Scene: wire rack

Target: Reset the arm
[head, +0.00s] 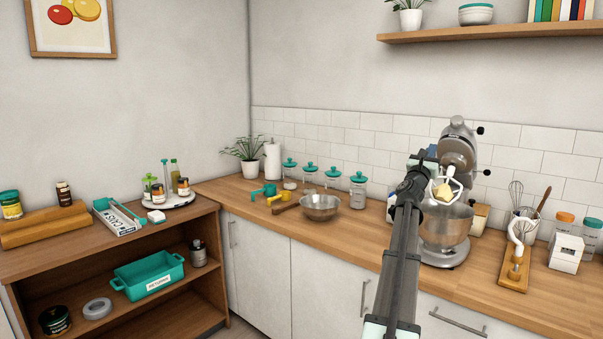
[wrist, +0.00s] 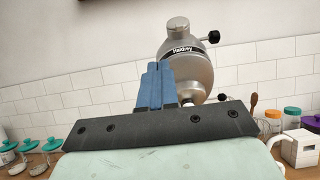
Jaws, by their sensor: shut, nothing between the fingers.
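My arm reaches from the bottom of the head view up toward the stand mixer (head: 457,135). My gripper (wrist: 157,72) shows in the wrist view as two blue fingers held together, pointing up, with nothing between them. The grey mixer head (wrist: 188,68) is raised and appears behind and just right of the fingers in the wrist view. I cannot tell whether the fingers touch it. A metal mixer bowl (head: 447,228) stands below the head.
On the counter, a steel bowl (head: 320,206) and several teal-lidded jars (head: 358,190) stand left of the arm. A utensil holder (head: 522,227) and a white box (head: 566,252) stand right. A shelf (head: 490,32) is above. The front counter between bowl and arm is clear.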

